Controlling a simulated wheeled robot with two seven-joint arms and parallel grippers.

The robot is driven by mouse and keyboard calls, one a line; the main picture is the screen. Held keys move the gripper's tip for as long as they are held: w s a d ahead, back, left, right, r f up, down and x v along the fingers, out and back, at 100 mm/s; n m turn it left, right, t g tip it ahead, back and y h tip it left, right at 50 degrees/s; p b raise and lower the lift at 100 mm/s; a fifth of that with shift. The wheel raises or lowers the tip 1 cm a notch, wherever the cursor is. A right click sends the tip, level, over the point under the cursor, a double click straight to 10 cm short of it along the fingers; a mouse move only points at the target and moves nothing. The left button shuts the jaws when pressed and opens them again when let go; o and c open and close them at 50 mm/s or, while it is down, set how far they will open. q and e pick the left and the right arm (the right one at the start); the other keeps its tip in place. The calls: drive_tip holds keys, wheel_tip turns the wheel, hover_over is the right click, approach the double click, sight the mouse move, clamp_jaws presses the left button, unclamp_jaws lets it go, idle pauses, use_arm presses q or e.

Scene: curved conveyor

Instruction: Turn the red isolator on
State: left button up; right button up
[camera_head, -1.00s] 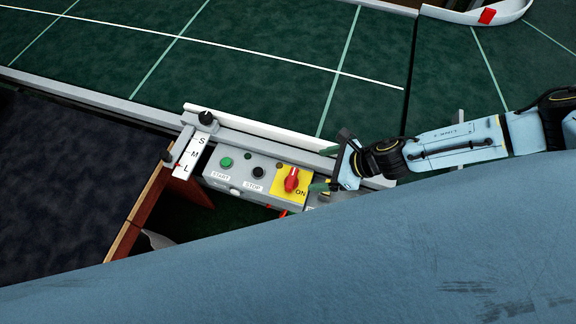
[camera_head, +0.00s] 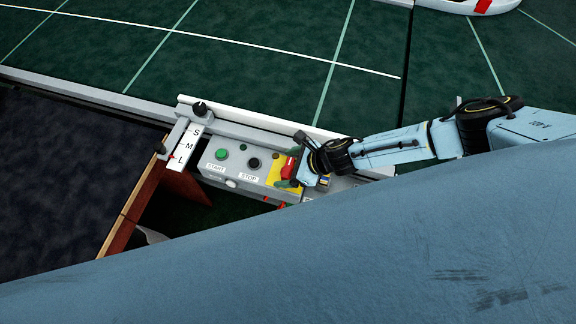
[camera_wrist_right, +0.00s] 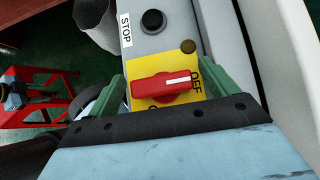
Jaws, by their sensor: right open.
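The red isolator (camera_wrist_right: 165,87) is a rotary knob on a yellow plate (camera_wrist_right: 185,48). In the right wrist view its white mark points right, towards the word OFF. My right gripper (camera_wrist_right: 170,88) is open, with one green finger on each side of the knob; I cannot tell whether they touch it. In the head view the isolator (camera_head: 288,168) is partly covered by my right gripper (camera_head: 290,166) on the control box. My left gripper is not in view.
The grey control box (camera_head: 228,170) carries a green START button (camera_head: 221,154) and a black STOP button (camera_head: 253,163). An S-M-L scale (camera_head: 185,147) stands at its left. The green conveyor (camera_head: 240,75) lies behind. A red stand (camera_wrist_right: 35,97) shows in the wrist view.

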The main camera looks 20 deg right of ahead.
drive_tip(key=c, duration=1)
drive_tip(key=shift+m, duration=0.3)
drive_tip(key=m+t+h+p, duration=0.2)
drive_tip(key=m, duration=0.1)
drive_tip(key=shift+s+r+m, duration=0.1)
drive_tip(key=shift+m, duration=0.2)
drive_tip(key=m+t+h+p, duration=0.1)
drive_tip(key=m+h+p, duration=0.1)
drive_tip(key=m+h, duration=0.1)
drive_tip(key=shift+m+t, duration=0.4)
drive_tip(key=shift+m, duration=0.4)
drive_tip(key=m+h, duration=0.4)
drive_tip(key=shift+a+p, duration=0.1)
drive_tip(key=shift+p, duration=0.3)
drive_tip(key=shift+m+g+h, duration=0.6)
drive_tip(key=shift+m+h, duration=1.1)
drive_tip(key=shift+m, duration=0.8)
drive_tip(key=shift+b, duration=0.3)
